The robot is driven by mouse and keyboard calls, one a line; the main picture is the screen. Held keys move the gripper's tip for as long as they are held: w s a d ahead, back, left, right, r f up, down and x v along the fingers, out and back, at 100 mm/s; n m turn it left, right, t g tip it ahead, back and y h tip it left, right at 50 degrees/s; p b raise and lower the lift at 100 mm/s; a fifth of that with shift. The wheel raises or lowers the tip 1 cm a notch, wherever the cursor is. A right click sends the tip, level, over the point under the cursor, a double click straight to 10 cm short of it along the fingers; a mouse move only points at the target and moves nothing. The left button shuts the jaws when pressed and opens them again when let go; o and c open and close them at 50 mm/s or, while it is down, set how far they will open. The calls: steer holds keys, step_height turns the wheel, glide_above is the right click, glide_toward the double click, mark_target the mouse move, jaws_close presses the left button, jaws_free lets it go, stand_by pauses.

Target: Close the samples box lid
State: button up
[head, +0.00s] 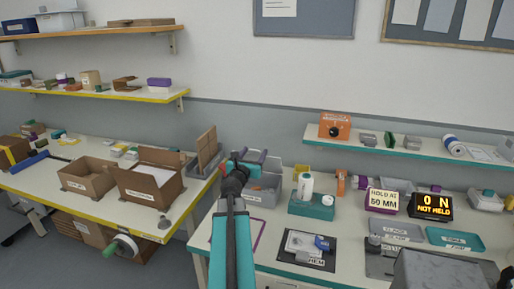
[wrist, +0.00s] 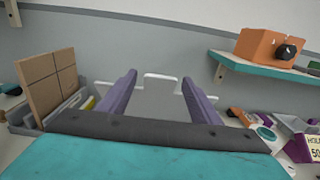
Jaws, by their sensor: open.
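A grey box (head: 262,197) with a small front label too small to read stands on the right bench, partly hidden by my arm; it appears to be the samples box. Its pale grey lid (head: 272,166) stands raised at the back. In the wrist view a pale panel with a tab on its top edge, apparently this lid (wrist: 160,98), shows beyond and between my fingers. My gripper (head: 251,155) is above the box with its two purple fingers apart, also seen in the wrist view (wrist: 158,84). Nothing is held. Whether a finger touches the lid cannot be told.
A grey bin with brown boards (head: 207,150) stands left of the box. A teal block with a white bottle (head: 306,185) stands to its right. A teal-edged shelf (head: 410,147) with an orange box (head: 335,125) hangs at the right.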

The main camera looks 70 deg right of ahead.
mark_target(257, 159)
steer(key=shift+w+d, duration=0.2)
steer(key=shift+d, duration=2.3)
steer(key=shift+c, duration=0.2)
